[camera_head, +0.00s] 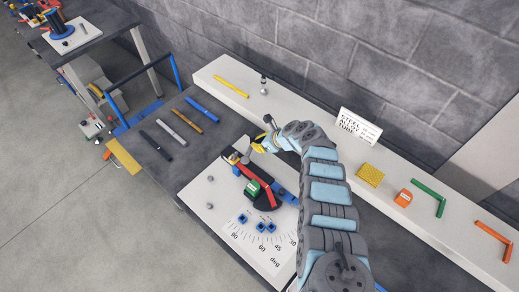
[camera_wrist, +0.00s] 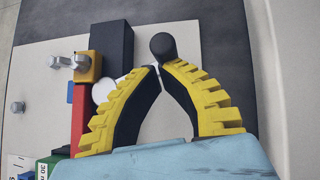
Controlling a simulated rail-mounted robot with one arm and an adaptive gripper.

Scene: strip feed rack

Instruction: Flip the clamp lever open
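My gripper (camera_head: 259,145) has yellow ribbed fingers and is over the far end of the bending fixture (camera_head: 264,202). In the wrist view its fingertips (camera_wrist: 159,67) come together, with an open gap behind them. A dark rounded knob (camera_wrist: 162,46), which looks like the end of the clamp lever, is right at the fingertips. The right fingertip overlaps its lower edge. I cannot tell whether the fingers touch or hold it. A black block (camera_wrist: 112,50), a yellow block (camera_wrist: 88,68) and a red bar (camera_wrist: 80,118) are left of the fingers.
The fixture stands on a pale board (camera_head: 222,208) with a degree scale. Several straight strips (camera_head: 187,122) lie on the dark bench at left.

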